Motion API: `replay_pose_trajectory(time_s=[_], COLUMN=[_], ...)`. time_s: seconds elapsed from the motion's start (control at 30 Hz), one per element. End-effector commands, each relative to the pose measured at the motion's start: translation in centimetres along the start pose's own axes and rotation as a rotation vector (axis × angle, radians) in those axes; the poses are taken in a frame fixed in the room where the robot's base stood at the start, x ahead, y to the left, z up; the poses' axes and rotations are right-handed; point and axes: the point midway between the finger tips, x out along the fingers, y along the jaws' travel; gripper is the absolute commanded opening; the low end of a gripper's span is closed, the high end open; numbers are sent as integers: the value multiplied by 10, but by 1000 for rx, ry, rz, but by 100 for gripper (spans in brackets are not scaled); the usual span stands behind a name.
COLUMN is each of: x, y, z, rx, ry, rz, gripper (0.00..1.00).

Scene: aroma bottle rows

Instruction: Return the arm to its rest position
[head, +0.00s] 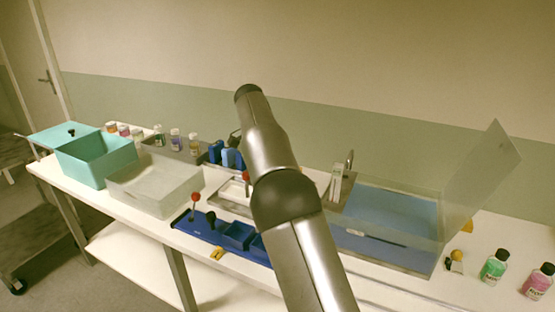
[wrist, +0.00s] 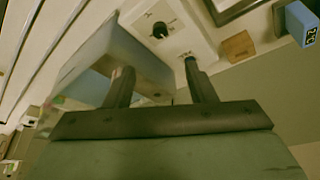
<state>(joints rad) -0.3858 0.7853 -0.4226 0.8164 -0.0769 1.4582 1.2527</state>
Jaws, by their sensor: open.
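My arm (head: 285,210) rises from the bottom middle of the head view and bends over the bench. My gripper is not clearly seen in the head view. In the wrist view my gripper (wrist: 157,68) is open, its two dark fingers apart with nothing held between them. Beyond the fingers are a grey-blue box (wrist: 145,62) and a white panel with a black knob (wrist: 160,30). I cannot tell whether the fingertips touch either.
Several bottles (head: 176,139) stand at the back left, near a teal box (head: 97,160) and a clear bin (head: 155,190). A blue rack (head: 228,232) is at front. A clear-lidded tray (head: 385,222), green bottle (head: 494,267) and pink bottle (head: 538,283) are right.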

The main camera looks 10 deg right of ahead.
Motion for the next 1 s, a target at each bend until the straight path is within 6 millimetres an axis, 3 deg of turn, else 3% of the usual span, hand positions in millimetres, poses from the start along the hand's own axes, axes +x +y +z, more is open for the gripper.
replay_pose_trajectory(time_s=[0.3, 0.47, 0.57, 0.67, 0.87, 1.0], x=[0, -2, -1, -1, 3, 14], y=[0, 31, 72, 124, 234, 313], z=[0, -14, -19, -12, 35, 84], rx=[0, -62, -166, -304, -610, -830], ry=[0, -58, -132, -208, -306, -332], rz=[0, 0, -14, -47, -137, -200], gripper=[50, 50, 50, 50, 50, 50])
